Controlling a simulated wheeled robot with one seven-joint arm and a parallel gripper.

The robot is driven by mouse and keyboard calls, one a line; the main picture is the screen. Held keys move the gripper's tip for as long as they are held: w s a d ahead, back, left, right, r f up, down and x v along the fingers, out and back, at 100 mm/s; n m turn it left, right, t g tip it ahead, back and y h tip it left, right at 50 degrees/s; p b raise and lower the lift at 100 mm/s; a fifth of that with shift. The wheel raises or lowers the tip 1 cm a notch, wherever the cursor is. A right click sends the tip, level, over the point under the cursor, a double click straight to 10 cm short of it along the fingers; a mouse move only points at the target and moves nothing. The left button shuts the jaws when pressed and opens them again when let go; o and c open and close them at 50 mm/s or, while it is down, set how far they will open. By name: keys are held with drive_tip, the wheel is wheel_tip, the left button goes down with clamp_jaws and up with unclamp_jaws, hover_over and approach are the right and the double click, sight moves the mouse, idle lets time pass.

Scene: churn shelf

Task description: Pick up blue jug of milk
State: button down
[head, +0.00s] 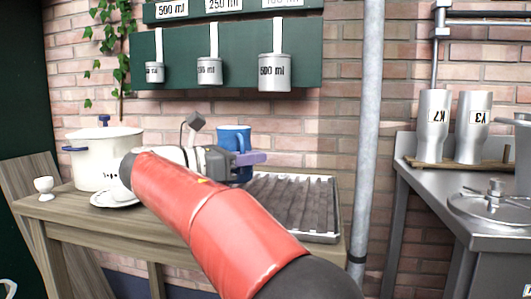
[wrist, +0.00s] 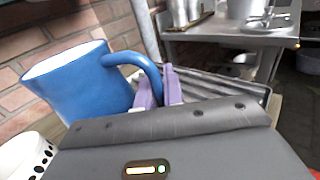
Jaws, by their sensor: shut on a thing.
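The blue jug (head: 233,138) stands upright at the back of the wooden table, near the brick wall. It is large at the left in the wrist view (wrist: 80,85), with its handle toward my gripper. My gripper (head: 250,158) has purple fingers, which close on the jug's handle in the wrist view (wrist: 160,88). The jug's base is hidden behind my gripper, so I cannot tell whether it touches the table. The milk inside does not show.
A cream pot (head: 105,160) and a white egg cup (head: 43,186) stand at the left, with a saucer (head: 100,200) in front. A ribbed metal tray (head: 295,205) lies at right. Measuring cups (head: 274,74) hang above. A grey pipe (head: 369,130) rises beside the table.

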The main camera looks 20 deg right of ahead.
drive_tip(key=shift+s+a+r+p, duration=0.1)
drive_tip(key=shift+s+a+p, duration=0.1)
drive_tip(key=shift+a, duration=0.75)
drive_tip(key=shift+s+a+p, duration=0.15)
drive_tip(key=shift+a, duration=0.8)
drive_tip(key=shift+r, duration=0.1)
